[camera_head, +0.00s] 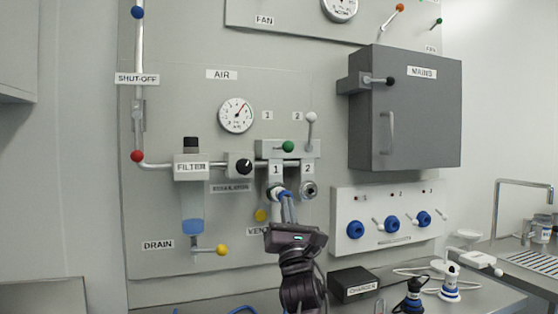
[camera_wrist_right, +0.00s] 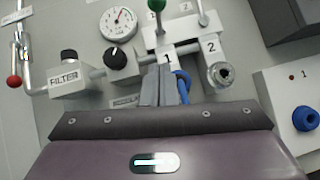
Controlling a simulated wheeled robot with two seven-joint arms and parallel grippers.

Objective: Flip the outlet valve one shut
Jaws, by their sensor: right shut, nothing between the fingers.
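The outlet manifold (camera_head: 302,150) is on the grey panel, with outlets labelled 1 and 2 below it. The green-knobbed lever (camera_head: 288,146) is above label 1; its knob also shows at the top of the right wrist view (camera_wrist_right: 157,5). The white-knobbed lever (camera_head: 311,118) stands upright above outlet 2. My right gripper (camera_head: 286,207) is below the manifold in front of outlet 1, partly hiding it. In the right wrist view the fingers (camera_wrist_right: 163,86) are together, empty, below the green lever. A blue part (camera_wrist_right: 184,86) shows beside them; I cannot tell whether they touch. My left gripper is not in view.
The regulator knob (camera_head: 243,166) and the filter (camera_head: 191,190) are left of the outlets. The grey mains box (camera_head: 425,110) and a panel with blue sockets (camera_head: 345,235) stand to the right. A black charger box (camera_head: 352,284) is on the bench below.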

